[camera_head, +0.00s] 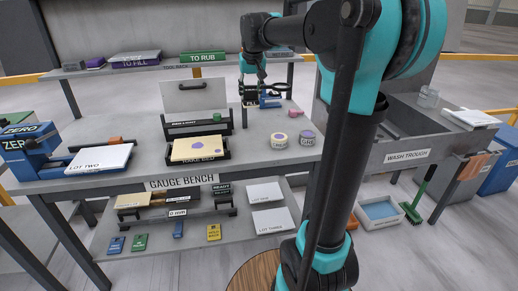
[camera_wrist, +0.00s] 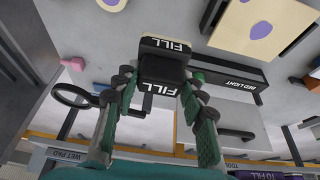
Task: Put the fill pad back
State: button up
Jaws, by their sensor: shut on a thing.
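My gripper (camera_head: 262,92) is above the back right of the gauge bench in the head view. In the wrist view its two green-padded fingers (camera_wrist: 160,105) are shut on the fill pad (camera_wrist: 163,62), a black block with a pale end, marked FILL. The tool rack (camera_head: 180,71) is the raised shelf behind the bench. On it, a purple-edged TO FILL piece (camera_head: 137,60) lies at the left, and a green TO RUB piece (camera_head: 203,57) lies nearer the middle.
Two round tins (camera_head: 279,140) sit at the bench's right. A blue stand (camera_head: 269,100) is close beside the gripper. The wash trough (camera_head: 410,140) is at right.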

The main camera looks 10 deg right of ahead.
notch_tip(320, 180, down, 20)
jog(key=shift+r, duration=0.1)
dwell(0.5)
jog(key=o, duration=1.2)
jog(key=shift+f, duration=0.2)
jog(key=v, duration=1.2)
jog(key=s+d+f, duration=0.1)
jog(key=s+f, duration=0.5)
jog(key=s, duration=0.2)
jog(key=s+d+f, duration=0.1)
jog(key=s+f, duration=0.5)
jog(key=s, duration=0.3)
jog(key=s+d+f, duration=0.2)
jog(key=s+f, duration=0.5)
jog(key=s, duration=0.2)
jog(key=shift+d, duration=0.1)
